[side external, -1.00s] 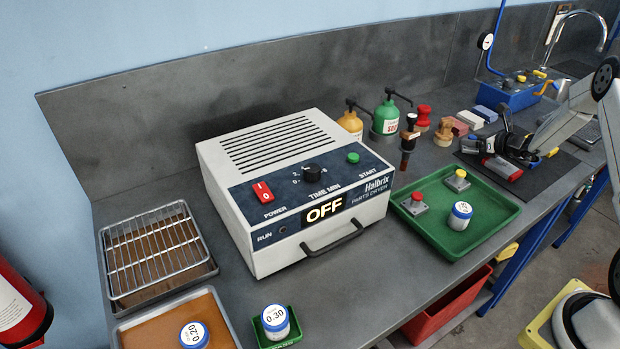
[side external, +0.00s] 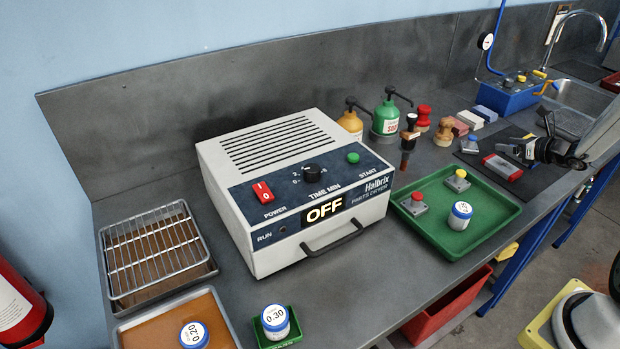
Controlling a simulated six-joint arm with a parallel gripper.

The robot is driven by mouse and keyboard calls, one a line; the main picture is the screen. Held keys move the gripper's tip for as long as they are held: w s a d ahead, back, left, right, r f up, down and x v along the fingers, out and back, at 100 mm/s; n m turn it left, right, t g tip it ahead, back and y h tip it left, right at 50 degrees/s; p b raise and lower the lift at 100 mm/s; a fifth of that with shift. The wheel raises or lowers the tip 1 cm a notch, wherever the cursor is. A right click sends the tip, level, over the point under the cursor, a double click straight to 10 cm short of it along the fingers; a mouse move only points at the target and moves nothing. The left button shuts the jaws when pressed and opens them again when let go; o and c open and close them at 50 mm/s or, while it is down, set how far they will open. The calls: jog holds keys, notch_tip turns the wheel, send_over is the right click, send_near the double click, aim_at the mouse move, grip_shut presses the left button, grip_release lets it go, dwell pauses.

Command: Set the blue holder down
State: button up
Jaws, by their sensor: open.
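A small blue-grey piece (side external: 470,145), which looks like the blue holder, rests on the dark mat (side external: 484,163) at the right of the bench. It is small in the picture, so its shape is hard to make out. My gripper (side external: 517,149) is to the right of it and apart from it, over the right part of the mat. Its jaws are open. A red holder (side external: 502,167) with a pale top lies on the mat just in front of my gripper.
A green tray (side external: 478,249) with two button blocks and a jar stands left of the mat. The parts dryer (side external: 290,190) fills the middle. A sink (side external: 585,101) is at the far right.

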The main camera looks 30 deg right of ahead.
dwell(0.5)
